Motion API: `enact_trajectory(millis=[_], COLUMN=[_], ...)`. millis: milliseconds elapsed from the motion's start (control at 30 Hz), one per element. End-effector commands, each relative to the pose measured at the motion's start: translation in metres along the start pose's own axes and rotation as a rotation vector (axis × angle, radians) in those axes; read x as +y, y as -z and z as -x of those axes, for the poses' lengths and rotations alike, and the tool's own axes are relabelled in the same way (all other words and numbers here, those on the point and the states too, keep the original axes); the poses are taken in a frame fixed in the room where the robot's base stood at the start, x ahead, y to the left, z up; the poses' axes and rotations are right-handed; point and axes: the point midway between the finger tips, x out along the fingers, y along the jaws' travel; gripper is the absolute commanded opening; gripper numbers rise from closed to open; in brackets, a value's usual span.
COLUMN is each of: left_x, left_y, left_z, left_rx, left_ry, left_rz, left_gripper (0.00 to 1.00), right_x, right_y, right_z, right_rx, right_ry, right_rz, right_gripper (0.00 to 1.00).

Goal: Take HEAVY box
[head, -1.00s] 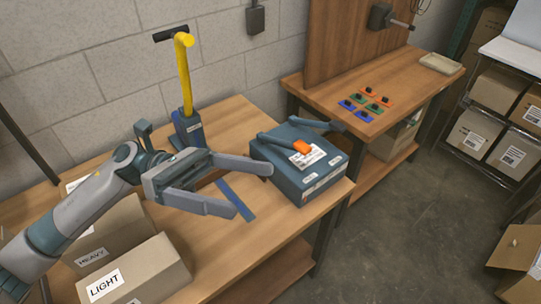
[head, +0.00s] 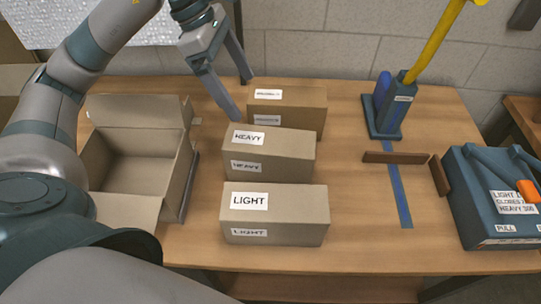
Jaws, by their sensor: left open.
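The HEAVY box (head: 268,155) is a closed brown carton with white HEAVY labels, lying on the wooden table in the middle of a row of three cartons. The LIGHT box (head: 273,215) lies in front of it, and a third carton (head: 300,108) with a label too small to read stands behind it. My left gripper (head: 242,98) comes in from the top left, fingers pointing down and apart, empty. Its fingertips are above and behind the left end of the HEAVY box, near the rear carton. My right gripper is out of view.
An open empty carton (head: 136,165) stands left of the row. To the right are a blue stand with a yellow handle (head: 398,105), a blue tape strip (head: 398,190), brown strips (head: 394,158) and a blue machine (head: 480,215). Table (head: 350,200) right of the row is clear.

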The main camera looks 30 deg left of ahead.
Motion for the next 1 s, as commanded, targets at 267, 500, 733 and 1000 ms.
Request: enact_trajectory(millis=[267, 500, 733, 1000], left_x=[-0.001, -0.002, -0.002, -0.002], left_y=[-0.001, -0.001, -0.002, -0.001], left_z=[-0.012, -0.046, -0.086, -0.119], left_rx=[0.001, -0.001, -0.001, -0.002], left_ry=[0.005, 0.008, 0.008, 0.006], left_rz=[-0.001, 0.000, 0.000, -0.001], left_gripper=[0.92, 0.92, 0.92, 0.92], right_x=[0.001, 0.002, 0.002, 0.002], right_y=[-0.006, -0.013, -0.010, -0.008], right_z=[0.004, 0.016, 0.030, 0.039], right_rx=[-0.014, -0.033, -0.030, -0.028], right_ry=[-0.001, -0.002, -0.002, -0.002], right_rz=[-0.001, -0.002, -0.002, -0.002], right_gripper=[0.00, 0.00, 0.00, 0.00])
